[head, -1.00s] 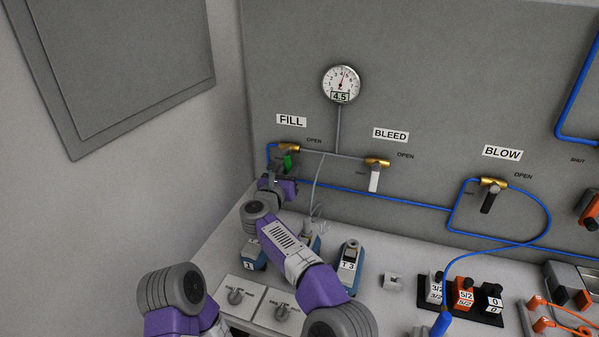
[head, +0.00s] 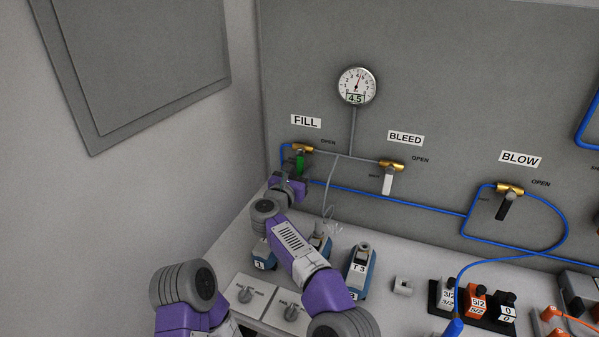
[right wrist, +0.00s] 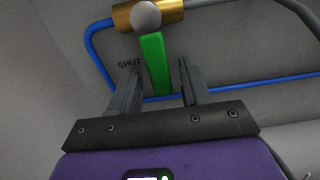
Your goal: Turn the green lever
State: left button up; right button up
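The green lever (head: 300,163) hangs downward from the brass FILL valve (head: 301,148) on the grey wall panel. In the right wrist view the green lever (right wrist: 155,62) shows large, below the brass valve body (right wrist: 172,14), with the word SHUT to its left. My right gripper (head: 292,180) is just below the lever in the head view. In the right wrist view its two fingers (right wrist: 160,84) are apart, one on each side of the lever's lower end, with visible gaps to both. My left gripper is out of view.
A gauge (head: 357,86) reading 4.5 is above. The BLEED valve with a white lever (head: 388,181) and the BLOW valve with a black lever (head: 507,206) are to the right. A blue hose (head: 420,205) crosses the panel. Blue-grey devices (head: 362,270) stand on the bench below.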

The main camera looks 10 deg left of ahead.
jog(key=shift+f, duration=0.1)
jog(key=shift+s+a+b, duration=0.15)
jog(key=shift+s+b, duration=0.6)
jog(key=shift+b, duration=0.05)
jog(key=b, duration=0.2)
send_near(299, 172)
jog(key=shift+w+d, duration=0.1)
jog(key=shift+w, duration=0.55)
jog(key=shift+w+d, duration=0.15)
jog(key=shift+w, duration=0.45)
jog(key=shift+p, duration=0.3)
